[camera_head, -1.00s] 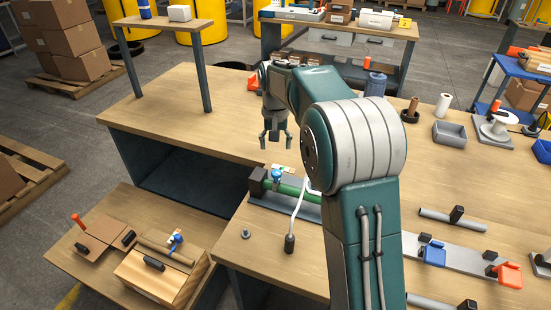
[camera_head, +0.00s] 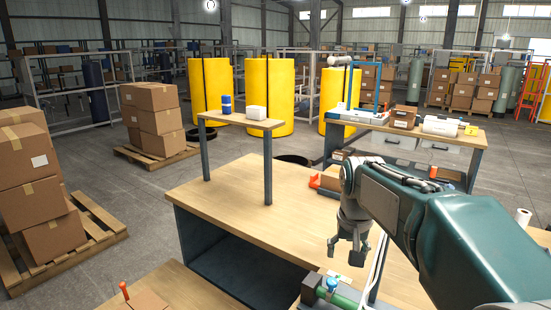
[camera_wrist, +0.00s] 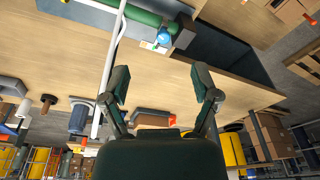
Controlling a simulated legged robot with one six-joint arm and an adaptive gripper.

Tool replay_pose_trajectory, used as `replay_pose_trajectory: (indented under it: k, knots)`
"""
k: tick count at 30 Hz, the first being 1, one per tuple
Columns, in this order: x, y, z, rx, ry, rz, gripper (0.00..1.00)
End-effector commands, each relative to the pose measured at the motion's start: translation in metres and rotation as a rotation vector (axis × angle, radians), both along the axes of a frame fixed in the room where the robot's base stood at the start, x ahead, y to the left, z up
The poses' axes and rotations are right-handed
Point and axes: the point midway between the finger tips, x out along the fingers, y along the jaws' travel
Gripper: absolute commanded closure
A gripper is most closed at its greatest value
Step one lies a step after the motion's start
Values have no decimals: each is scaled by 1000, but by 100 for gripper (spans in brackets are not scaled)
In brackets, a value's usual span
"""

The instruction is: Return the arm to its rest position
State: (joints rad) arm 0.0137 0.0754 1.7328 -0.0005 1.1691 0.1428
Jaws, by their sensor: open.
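My gripper (camera_head: 348,248) hangs open and empty above the wooden bench (camera_head: 225,192), fingers pointing down. In the wrist view my gripper (camera_wrist: 162,88) shows two spread fingers with nothing between them. A green pipe (camera_head: 343,294) with a blue valve handle (camera_head: 332,284) lies at the bench's front edge, below the gripper and apart from it. In the wrist view the green pipe (camera_wrist: 140,14) and the blue handle (camera_wrist: 163,38) are near the top. My arm covers the right part of the bench in the head view.
A raised shelf (camera_head: 240,121) stands on the bench's left side, holding a blue can (camera_head: 226,104) and a white box (camera_head: 257,113). An orange-handled item (camera_head: 315,181) lies at the back. A white hose (camera_head: 378,267) rises near the pipe. The bench's middle left is clear.

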Motion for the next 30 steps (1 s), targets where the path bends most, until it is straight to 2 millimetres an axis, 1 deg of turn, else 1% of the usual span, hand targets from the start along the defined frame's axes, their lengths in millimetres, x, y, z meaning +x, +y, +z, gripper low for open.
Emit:
replay_pose_trajectory:
  k: [1,4,8,12,14,18,21,24,27,30]
  knots:
    - [-18,1,7,-2,-26,9,21]
    - [-48,2,14,-6,-67,30,21]
    - [-88,3,17,-12,-123,55,21]
    - [-130,4,13,-21,-182,82,21]
    - [-148,5,10,-25,-207,95,21]
    - [-186,6,-4,-35,-265,120,21]
    - [-206,6,-15,-41,-298,136,21]
    - [-219,6,-23,-46,-319,146,21]
    - [-223,6,-26,-48,-327,149,21]
    - [-224,6,-27,-48,-327,150,21]
